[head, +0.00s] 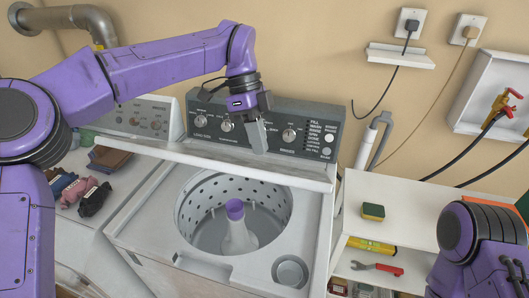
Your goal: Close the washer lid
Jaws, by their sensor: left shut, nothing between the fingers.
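The white washer (214,262) stands in the middle with its top open. The round drum with its perforated wall and purple-capped agitator (236,228) is in plain sight. The washer lid (285,177) is raised at the back and shows as a narrow white band in front of the dark control panel (205,128). My left gripper (260,140) is shut and empty, pointing down in front of the panel, just above the lid's upper edge. I cannot tell whether it touches the lid. My right arm shows at the lower right; its fingers are not visible.
A second white machine (135,118) stands at the left with folded cloths and dark items on it. A white shelf unit (400,205) at the right holds a sponge (373,212), a level and a wrench. Hoses and a red-handled tap (507,103) are on the right wall.

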